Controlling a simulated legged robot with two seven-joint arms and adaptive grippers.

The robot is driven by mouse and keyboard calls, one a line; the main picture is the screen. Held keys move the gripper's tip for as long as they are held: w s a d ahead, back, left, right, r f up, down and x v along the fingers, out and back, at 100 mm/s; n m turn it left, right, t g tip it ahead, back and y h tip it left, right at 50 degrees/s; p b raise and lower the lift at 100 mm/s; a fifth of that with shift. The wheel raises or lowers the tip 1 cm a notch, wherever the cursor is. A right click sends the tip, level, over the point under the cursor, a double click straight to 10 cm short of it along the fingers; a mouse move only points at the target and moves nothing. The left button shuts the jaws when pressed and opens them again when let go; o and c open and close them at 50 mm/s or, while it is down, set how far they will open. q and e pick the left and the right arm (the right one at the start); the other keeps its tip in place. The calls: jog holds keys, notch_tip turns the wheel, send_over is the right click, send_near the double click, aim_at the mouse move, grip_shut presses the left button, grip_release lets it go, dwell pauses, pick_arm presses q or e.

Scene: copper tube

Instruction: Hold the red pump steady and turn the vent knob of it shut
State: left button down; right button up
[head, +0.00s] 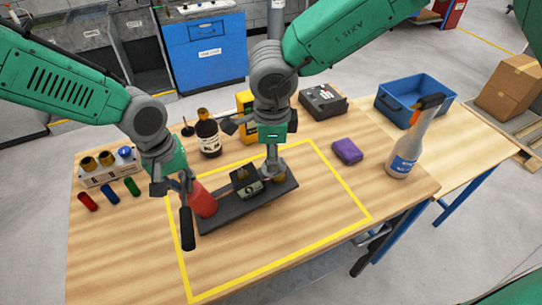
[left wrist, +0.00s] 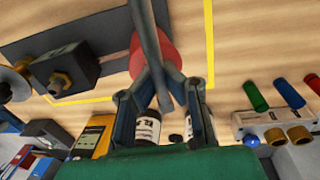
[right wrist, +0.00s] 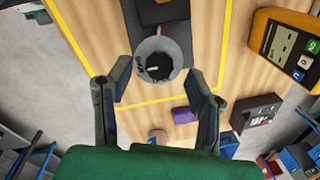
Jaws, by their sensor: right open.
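The red pump has a red cylinder (head: 202,200) at the left end of a dark base plate (head: 232,214). Its lever ends in a black grip (head: 187,230). A dark block (head: 247,184) sits mid-plate.
A yellow outline (head: 345,190) surrounds the pump on the wooden table. A brown bottle (head: 208,138) and a yellow meter (head: 245,105) stand behind. A purple block (head: 347,152), a spray bottle (head: 405,148) and a blue bin (head: 420,92) are to the right. The front table area is clear.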

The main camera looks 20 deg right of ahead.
notch_tip(320, 180, up, 10)
jog(key=shift+s+a, duration=0.15)
jog(key=shift+s, duration=0.3)
jog(key=shift+f, duration=0.1)
pick_arm(q)
jog(key=c, duration=1.6)
grip_release()
jog(key=shift+c, duration=0.2)
jog(key=shift+r, duration=0.1)
